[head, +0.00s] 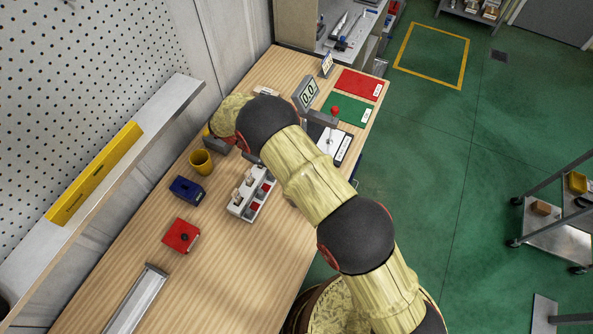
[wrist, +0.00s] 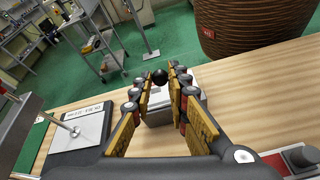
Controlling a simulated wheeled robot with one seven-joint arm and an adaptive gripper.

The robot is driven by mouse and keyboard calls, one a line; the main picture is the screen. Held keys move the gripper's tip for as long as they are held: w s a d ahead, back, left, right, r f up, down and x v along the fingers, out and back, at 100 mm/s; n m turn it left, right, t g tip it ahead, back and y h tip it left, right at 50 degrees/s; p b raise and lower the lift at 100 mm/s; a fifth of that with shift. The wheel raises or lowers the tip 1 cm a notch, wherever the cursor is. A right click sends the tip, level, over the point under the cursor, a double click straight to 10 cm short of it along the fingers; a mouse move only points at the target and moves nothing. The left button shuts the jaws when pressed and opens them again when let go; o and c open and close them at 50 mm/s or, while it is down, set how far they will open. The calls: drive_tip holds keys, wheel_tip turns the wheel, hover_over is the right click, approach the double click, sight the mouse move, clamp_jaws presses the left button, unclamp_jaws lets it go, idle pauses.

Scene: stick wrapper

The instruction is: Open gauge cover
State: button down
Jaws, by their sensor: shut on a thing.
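A black ball knob (wrist: 160,77) shows in the wrist view above a pale grey box-like part (wrist: 158,113) on the wooden bench. I take this part for the gauge cover; its lid line is not clear. My gripper (wrist: 159,79) has a finger on each side of the knob and is shut on it. The fingers hide parts of the box sides. In the head view my arm hides the knob and most of the gripper. A gauge display reading 0.0 (head: 306,92) stands at the bench's far end.
A white plate with a metal pin (wrist: 83,129) lies left of the gripper in the wrist view. In the head view, a compartment tray (head: 238,209), a yellow cup (head: 201,161), a blue device (head: 187,190) and a red box (head: 180,235) stand nearby. The front bench is mostly clear.

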drive_tip(key=shift+f, duration=0.1)
drive_tip(key=c, duration=1.7)
unclamp_jaws()
drive_tip(key=shift+c, duration=0.2)
drive_tip(key=shift+o, duration=0.3)
drive_tip(key=shift+a, duration=0.1)
drive_tip(key=v, duration=0.7)
drive_tip(key=shift+w+a, duration=0.15)
drive_tip(key=shift+a, duration=0.05)
drive_tip(key=shift+c, duration=0.2)
